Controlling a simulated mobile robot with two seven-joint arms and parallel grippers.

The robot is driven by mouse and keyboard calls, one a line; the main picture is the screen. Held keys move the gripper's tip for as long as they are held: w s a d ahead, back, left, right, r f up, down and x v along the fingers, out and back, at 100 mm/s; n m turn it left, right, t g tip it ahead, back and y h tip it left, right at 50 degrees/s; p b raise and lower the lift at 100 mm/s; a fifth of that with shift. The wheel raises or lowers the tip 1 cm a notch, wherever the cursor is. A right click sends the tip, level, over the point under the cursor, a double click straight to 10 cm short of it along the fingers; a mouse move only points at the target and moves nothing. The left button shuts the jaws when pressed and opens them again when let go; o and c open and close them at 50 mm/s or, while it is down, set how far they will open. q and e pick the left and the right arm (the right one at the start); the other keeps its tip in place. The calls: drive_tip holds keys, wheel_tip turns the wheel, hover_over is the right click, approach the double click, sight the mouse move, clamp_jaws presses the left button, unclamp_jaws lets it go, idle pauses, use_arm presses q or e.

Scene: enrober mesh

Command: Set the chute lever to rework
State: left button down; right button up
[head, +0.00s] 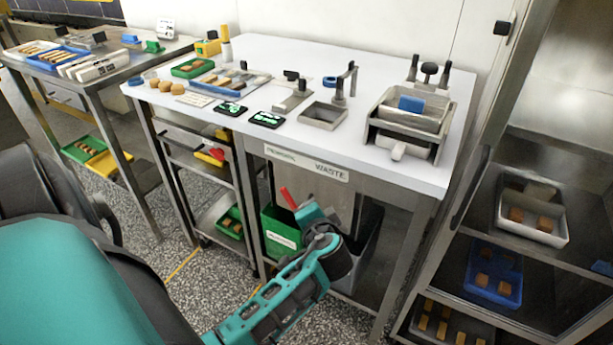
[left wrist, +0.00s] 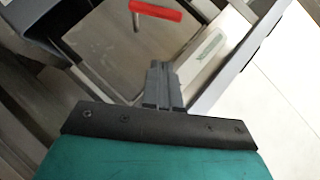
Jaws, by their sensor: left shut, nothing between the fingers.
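The chute lever has a red handle (head: 288,198) and sits on the front of a steel chute (head: 325,196) under the white table. In the head view the handle leans up and to the left. A sign plate (head: 307,162) above it reads WASTE at its right end; its left end is too small to read surely. My left gripper (head: 303,207) is close to the handle. In the left wrist view my gripper fingers (left wrist: 164,70) are shut and empty, and the red handle (left wrist: 155,11) lies beyond them, apart from the tips. My right gripper is out of view.
A green bin (head: 281,238) with a white label stands below the chute, with a dark bin (head: 366,245) to its right. The white tabletop (head: 290,60) overhangs them and holds trays and fixtures. A shelf cart (head: 200,175) stands left, a steel rack (head: 535,190) right.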

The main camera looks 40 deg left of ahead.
use_arm(q)
drive_tip(key=shift+v, duration=1)
drive_tip(key=shift+f, duration=0.1)
